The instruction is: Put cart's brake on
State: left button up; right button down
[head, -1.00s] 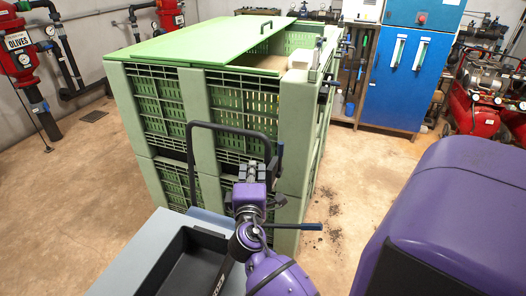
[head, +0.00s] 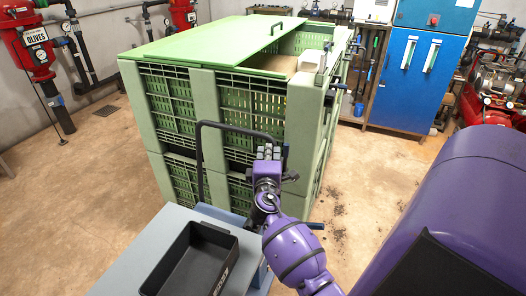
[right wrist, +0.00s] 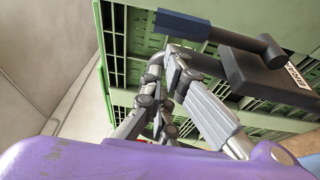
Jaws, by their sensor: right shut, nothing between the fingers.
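The cart shows in the head view with a blue-grey deck (head: 128,272) and a black hoop push handle (head: 199,160). In the right wrist view a lever with a dark blue grip (right wrist: 182,25) stands beside a black block (right wrist: 262,82) bearing a partly readable white label, perhaps "BRAKE". My right gripper (head: 268,152) is by the right side of the push handle. In the right wrist view its fingers (right wrist: 172,58) are shut and empty, with the tips close below the blue grip; I cannot tell whether they touch. The lever's base is partly hidden. My left gripper is out of view.
A black tray (head: 228,243) sits on the deck. A large green slatted crate stack (head: 215,85) stands right behind the handle. A blue cabinet (head: 415,85) and red machinery are at the back right. Bare floor (head: 80,190) lies left of the cart.

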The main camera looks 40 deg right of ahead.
jog(key=shift+s+d, duration=0.15)
jog(key=shift+s, duration=0.1)
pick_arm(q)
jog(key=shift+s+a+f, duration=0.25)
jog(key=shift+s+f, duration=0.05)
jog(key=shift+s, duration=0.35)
pick_arm(e)
jog(key=shift+f, duration=0.1)
jog(key=shift+s, duration=0.1)
